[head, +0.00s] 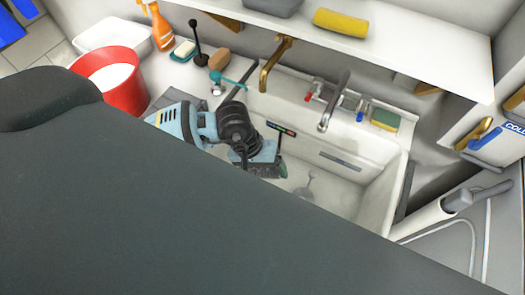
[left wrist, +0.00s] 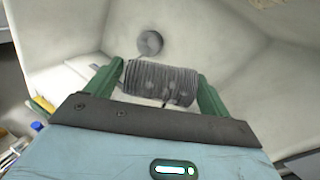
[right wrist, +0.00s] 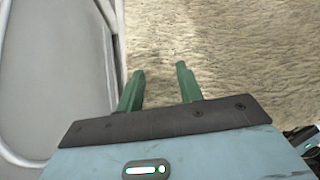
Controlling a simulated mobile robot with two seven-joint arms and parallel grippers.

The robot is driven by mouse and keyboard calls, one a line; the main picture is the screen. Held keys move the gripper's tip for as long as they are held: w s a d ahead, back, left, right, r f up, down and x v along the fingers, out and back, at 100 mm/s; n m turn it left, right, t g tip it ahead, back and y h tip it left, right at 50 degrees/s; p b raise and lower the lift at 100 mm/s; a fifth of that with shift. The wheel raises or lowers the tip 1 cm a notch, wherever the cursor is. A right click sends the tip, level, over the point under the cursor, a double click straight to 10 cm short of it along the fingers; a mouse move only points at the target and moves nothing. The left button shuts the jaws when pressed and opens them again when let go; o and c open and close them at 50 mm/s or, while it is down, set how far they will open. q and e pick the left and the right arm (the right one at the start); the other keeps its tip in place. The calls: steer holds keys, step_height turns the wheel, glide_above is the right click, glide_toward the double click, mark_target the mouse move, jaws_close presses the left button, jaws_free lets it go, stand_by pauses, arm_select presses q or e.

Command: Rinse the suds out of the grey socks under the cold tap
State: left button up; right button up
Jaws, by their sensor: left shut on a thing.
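Grey ribbed socks (left wrist: 160,84) are bunched between the green fingers of my left gripper (left wrist: 160,72), with a few pale spots on them that may be suds. In the head view my left gripper (head: 268,165) is down inside the white sink (head: 382,187), left of its drain (head: 305,190). A chrome spout (head: 335,103) stands over the back of the sink, with a red-marked handle (head: 312,93) to its left and a blue-marked one (head: 360,113) to its right. No running water shows. My right gripper (right wrist: 160,72) is open and empty above a beige, fleecy surface (right wrist: 235,50).
A red bucket (head: 128,92) and an orange spray bottle (head: 162,28) stand left of the sink. A yellow-green sponge (head: 385,119) lies at its back right. A shelf (head: 410,52) overhangs the back.

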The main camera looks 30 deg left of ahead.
arm_select(q)
steer(key=shift+w+d+f+b, duration=0.2)
steer(key=shift+w+d, duration=0.15)
steer(key=shift+w, duration=0.3)
steer(key=shift+w+d+f+b, duration=0.2)
steer(key=shift+w+d, duration=0.15)
steer(key=shift+w, duration=0.3)
steer(key=w+d+f+b, duration=0.2)
steer(key=w+d+b, duration=0.2)
steer(key=w, duration=0.5)
steer(key=shift+d, duration=0.25)
arm_select(e)
steer(key=s+f+g, duration=0.1)
steer(key=s+f, duration=0.2)
steer(key=f, duration=0.3)
steer(key=shift+a, duration=0.2)
arm_select(q)
steer(key=shift+r, duration=0.1)
arm_select(e)
steer(key=shift+c, duration=0.3)
